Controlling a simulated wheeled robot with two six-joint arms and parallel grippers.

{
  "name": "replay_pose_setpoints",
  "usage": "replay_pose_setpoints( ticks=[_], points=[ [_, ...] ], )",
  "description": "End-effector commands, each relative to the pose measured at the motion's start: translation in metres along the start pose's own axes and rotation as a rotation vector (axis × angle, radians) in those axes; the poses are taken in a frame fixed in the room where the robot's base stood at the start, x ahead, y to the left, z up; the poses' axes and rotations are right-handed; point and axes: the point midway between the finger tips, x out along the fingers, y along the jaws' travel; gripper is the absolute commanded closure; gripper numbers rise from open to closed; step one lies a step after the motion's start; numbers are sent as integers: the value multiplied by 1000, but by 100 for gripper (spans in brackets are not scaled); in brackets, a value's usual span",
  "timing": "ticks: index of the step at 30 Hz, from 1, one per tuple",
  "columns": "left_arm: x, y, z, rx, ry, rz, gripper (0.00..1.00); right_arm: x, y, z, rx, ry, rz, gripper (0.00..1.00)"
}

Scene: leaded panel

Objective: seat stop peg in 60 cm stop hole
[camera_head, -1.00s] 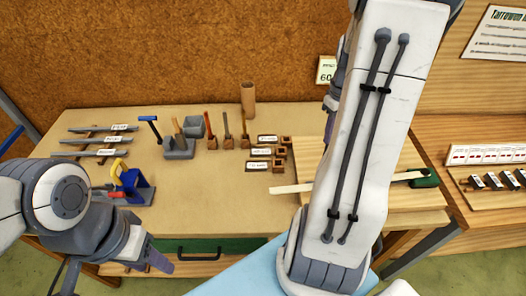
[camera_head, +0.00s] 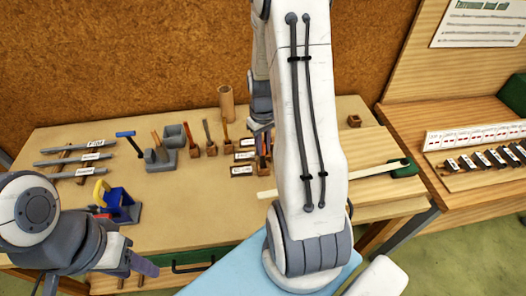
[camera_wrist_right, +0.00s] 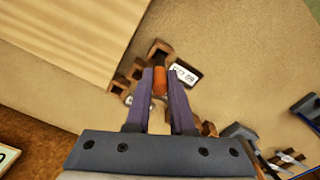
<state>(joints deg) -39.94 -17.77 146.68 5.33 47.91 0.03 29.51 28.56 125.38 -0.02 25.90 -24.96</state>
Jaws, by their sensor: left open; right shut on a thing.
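My right gripper (camera_wrist_right: 162,88) is shut on an orange piece with a dark end (camera_wrist_right: 159,80), which looks like the stop peg. The dark end is over or in a small open wooden block (camera_wrist_right: 160,47); I cannot tell which. In the head view my right arm hides most of this gripper, beside the labelled blocks. My left gripper (camera_head: 142,266) is low at the left, in front of the bench, open and apart from the objects. I cannot make out a 60 cm stop hole.
Labelled holders (camera_head: 242,170) and tools in small blocks (camera_head: 212,149) stand mid-bench. A blue clamp-like tool (camera_head: 118,205) and metal bars (camera_head: 75,159) are at left. A pale strip (camera_head: 375,173) lies on the raised board at right, with a small block (camera_head: 354,120) behind it.

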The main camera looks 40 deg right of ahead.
Motion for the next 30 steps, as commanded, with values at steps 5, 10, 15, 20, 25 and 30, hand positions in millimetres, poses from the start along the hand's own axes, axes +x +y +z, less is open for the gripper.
replay_pose_setpoints(
  ticks=[5, 10, 15, 20, 25, 30],
  points=[
    [-7, 0, 0, 0, 0, 0, 50, 25, 0, 2, 0, -5, -2, 100],
    [-7, 0, 0, 0, 0, 0, 50, 32, 0, 1, 0, -1, 0, 100],
    [-7, 0, 0, 0, 0, 0, 50, 32, 0, 1, -1, -1, -1, 100],
    [-5, 0, 0, 0, 0, 0, 50, 35, 0, 1, -1, -2, -1, 67],
    [-5, 0, 0, 0, 0, 0, 50, 35, 0, 1, -1, -2, -1, 48],
    [-5, 0, 0, 0, 0, 0, 50, 35, 0, 1, -1, -2, -1, 48]
  ],
)
